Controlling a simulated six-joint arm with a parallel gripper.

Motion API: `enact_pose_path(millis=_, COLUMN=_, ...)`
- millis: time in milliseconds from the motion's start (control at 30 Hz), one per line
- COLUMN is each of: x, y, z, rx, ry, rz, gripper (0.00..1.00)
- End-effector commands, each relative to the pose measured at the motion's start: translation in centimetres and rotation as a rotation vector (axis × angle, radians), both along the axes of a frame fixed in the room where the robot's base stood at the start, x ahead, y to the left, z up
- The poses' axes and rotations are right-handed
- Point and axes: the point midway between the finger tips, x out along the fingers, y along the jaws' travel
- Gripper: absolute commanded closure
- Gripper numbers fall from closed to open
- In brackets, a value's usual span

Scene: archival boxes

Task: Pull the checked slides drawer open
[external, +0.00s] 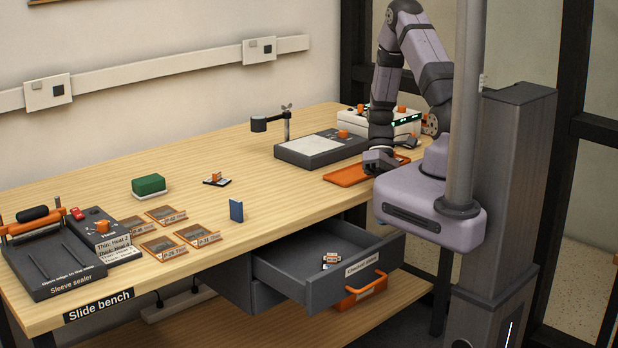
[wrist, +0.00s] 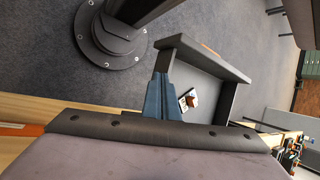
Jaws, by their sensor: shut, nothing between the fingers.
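The drawer with the label that appears to read "Checked slides" (external: 325,287) stands pulled out from under the bench. A small white and orange item (external: 331,259) lies inside it. In the wrist view the open drawer (wrist: 222,66) shows beyond my fingers, with the white and orange item (wrist: 188,100) in it.
The orange tray (external: 345,177) lies on the bench near my gripper. A grey stand device (external: 300,153), a small blue block (external: 236,211), a green-topped block (external: 148,184) and a sleeve sealer (external: 55,265) are on the bench. An orange container (external: 372,293) is below the drawer. Floor in front looks clear.

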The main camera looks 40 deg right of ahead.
Motion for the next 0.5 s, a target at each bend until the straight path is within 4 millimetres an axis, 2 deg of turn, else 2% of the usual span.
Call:
enact_pose_path(millis=33, x=1.5, y=1.7, z=0.4, rx=-0.022, ry=0.008, rz=0.017, gripper=1.00)
enact_pose_path(millis=100, x=3.1, y=4.1, z=1.1, rx=-0.051, ry=0.025, rz=0.016, gripper=1.00)
enact_pose_path(millis=200, x=4.7, y=7.5, z=2.0, rx=-0.091, ry=0.044, rz=0.014, gripper=1.00)
enact_pose_path(millis=333, x=5.8, y=11.5, z=2.8, rx=-0.142, ry=0.061, rz=0.012, gripper=1.00)
enact_pose_path(millis=500, x=6.2, y=16.7, z=3.5, rx=-0.229, ry=0.070, rz=0.004, gripper=1.00)
